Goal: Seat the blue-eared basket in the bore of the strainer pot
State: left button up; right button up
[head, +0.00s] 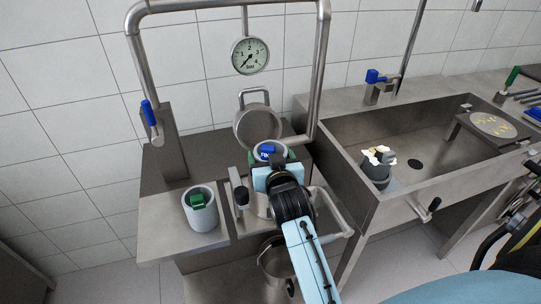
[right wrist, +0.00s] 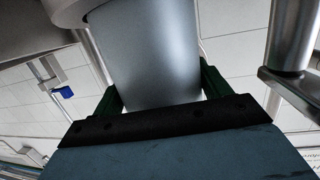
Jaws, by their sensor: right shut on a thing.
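The blue-eared basket (head: 266,150) is a grey cylinder with a blue ear on top in the head view. My right gripper (head: 271,158) is shut on it, with green fingers on both sides. In the right wrist view the smooth grey basket wall (right wrist: 155,60) stands between the fingers (right wrist: 160,95). The strainer pot (head: 259,204) is mostly hidden behind my gripper and arm, below the basket. Its round lid (head: 258,125) stands open behind. I cannot tell whether the basket is above the bore or in it. My left gripper is not in view.
A pale cylinder with a green ear (head: 199,214) stands on the left bench. A pipe frame (head: 324,70) with a gauge (head: 250,55) rises around the pot. A bucket (head: 272,262) is below. The sink (head: 350,133) at right holds a dark grey cylinder with pale debris (head: 375,170).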

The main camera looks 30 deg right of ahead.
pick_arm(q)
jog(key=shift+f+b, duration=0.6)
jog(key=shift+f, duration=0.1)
pick_arm(e)
jog(key=shift+f, duration=1)
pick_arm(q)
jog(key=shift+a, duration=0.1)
pick_arm(e)
jog(key=shift+f, duration=0.1)
jog(key=shift+f+b, duration=0.4)
jog(key=shift+f, duration=0.1)
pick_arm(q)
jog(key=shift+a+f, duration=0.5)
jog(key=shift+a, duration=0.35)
pick_arm(e)
jog(key=shift+f, duration=0.2)
pick_arm(q)
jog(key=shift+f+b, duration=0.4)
jog(key=shift+b, duration=0.15)
pick_arm(e)
jog(key=shift+f, duration=0.65)
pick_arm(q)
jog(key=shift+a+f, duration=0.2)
pick_arm(e)
jog(key=shift+f, duration=0.3)
